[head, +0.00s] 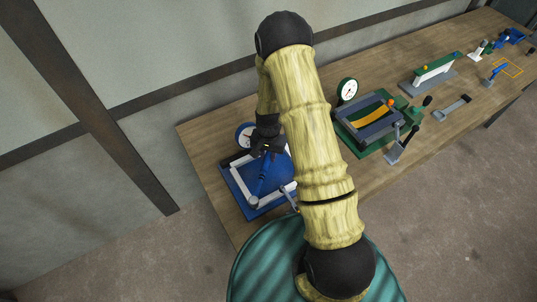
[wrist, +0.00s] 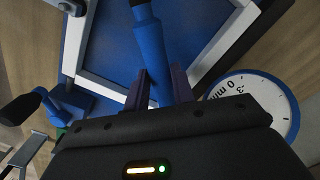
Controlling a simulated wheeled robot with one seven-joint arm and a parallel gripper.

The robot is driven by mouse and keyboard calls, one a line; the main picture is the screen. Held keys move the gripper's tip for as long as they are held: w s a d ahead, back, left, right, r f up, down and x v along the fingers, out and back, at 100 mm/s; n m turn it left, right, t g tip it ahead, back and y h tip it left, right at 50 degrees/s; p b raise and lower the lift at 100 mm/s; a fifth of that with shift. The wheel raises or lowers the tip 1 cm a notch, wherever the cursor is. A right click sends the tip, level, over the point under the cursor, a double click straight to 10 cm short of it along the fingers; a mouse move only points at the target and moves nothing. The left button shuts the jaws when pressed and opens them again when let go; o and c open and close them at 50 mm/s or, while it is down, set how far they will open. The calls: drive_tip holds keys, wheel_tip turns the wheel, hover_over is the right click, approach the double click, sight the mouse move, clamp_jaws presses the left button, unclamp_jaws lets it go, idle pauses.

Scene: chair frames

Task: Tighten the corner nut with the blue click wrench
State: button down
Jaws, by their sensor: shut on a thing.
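My gripper (head: 266,148) is shut on the blue click wrench (head: 263,180) over the left end of the bench. In the wrist view my fingers (wrist: 159,90) close around the handle of the blue wrench (wrist: 153,42), whose dark end leaves the top edge. The wrench slants down toward the near corner of a white frame (head: 236,188) lying on a blue base (head: 229,187). In the wrist view a grey fitting shows at one frame corner (wrist: 72,6).
A dial gauge (head: 245,134) stands behind the blue base; it also shows in the wrist view (wrist: 262,100). Right of my arm are a green fixture (head: 366,122) with another dial (head: 347,90), a green-topped stand (head: 432,68) and a grey tool (head: 453,108).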

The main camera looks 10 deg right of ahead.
drive_tip(key=shift+r+p, duration=0.3)
drive_tip(key=shift+r, duration=0.2)
drive_tip(key=shift+r+p, duration=1.55)
drive_tip(key=shift+r, duration=0.75)
drive_tip(key=shift+f, duration=0.15)
